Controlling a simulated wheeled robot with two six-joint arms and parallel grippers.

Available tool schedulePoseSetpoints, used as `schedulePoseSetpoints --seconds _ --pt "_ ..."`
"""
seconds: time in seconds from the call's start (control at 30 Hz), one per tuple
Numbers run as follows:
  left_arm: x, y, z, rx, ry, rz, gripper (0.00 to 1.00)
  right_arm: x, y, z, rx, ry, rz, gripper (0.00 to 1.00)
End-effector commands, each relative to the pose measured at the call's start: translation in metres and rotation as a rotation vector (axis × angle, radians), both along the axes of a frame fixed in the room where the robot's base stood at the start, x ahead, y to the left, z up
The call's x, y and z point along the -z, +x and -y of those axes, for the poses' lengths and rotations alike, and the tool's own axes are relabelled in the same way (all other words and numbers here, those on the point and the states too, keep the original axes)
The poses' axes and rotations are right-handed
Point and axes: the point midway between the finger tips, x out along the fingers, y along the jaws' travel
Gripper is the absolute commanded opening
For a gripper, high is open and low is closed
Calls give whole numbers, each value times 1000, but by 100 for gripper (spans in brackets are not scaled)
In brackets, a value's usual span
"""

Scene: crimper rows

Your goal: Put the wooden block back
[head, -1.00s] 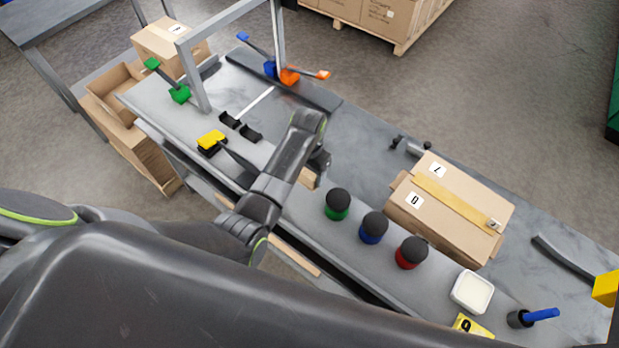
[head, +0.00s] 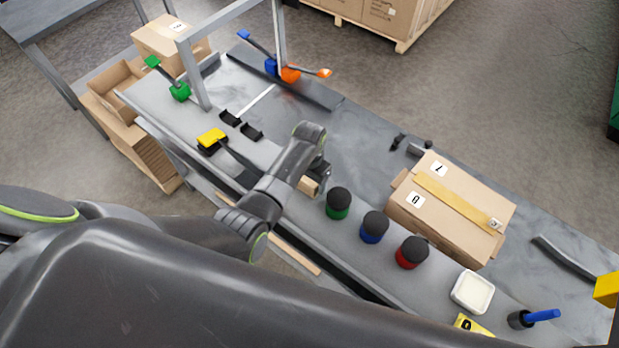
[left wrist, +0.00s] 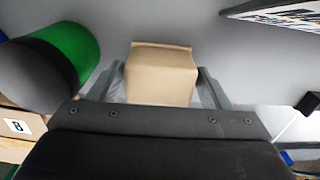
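The wooden block (head: 308,186) is a small tan piece near the front of the grey bench, left of the green jar. In the left wrist view the block (left wrist: 161,76) sits between the two fingers, with both close against its sides. My left gripper (head: 319,176) reaches over the bench from the left and looks shut on the block. In the left wrist view the gripper (left wrist: 162,88) shows both fingers. Whether the block touches the bench I cannot tell. My right gripper is not in view.
Black-lidded green (head: 337,204), blue (head: 373,227) and red (head: 411,252) jars stand in a row right of the block. A closed carton (head: 450,209) lies behind them. A white dish (head: 472,291) is at right. A yellow-topped tool (head: 211,139) and black holders (head: 240,125) are at left.

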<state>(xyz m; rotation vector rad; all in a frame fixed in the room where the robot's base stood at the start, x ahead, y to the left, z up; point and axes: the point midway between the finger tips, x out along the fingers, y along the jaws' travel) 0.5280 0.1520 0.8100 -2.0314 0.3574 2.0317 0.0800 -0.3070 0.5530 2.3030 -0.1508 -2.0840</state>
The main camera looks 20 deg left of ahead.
Motion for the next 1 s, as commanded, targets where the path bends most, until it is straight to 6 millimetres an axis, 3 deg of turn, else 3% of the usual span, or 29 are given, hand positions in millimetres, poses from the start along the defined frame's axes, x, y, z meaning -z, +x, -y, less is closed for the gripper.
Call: schedulePoseSetpoints --seconds 0.47,1.0 --pt "-8 0 0 0 0 1 82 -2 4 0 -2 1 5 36" --pt "-97 1 1 1 -1 4 82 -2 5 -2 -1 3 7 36"
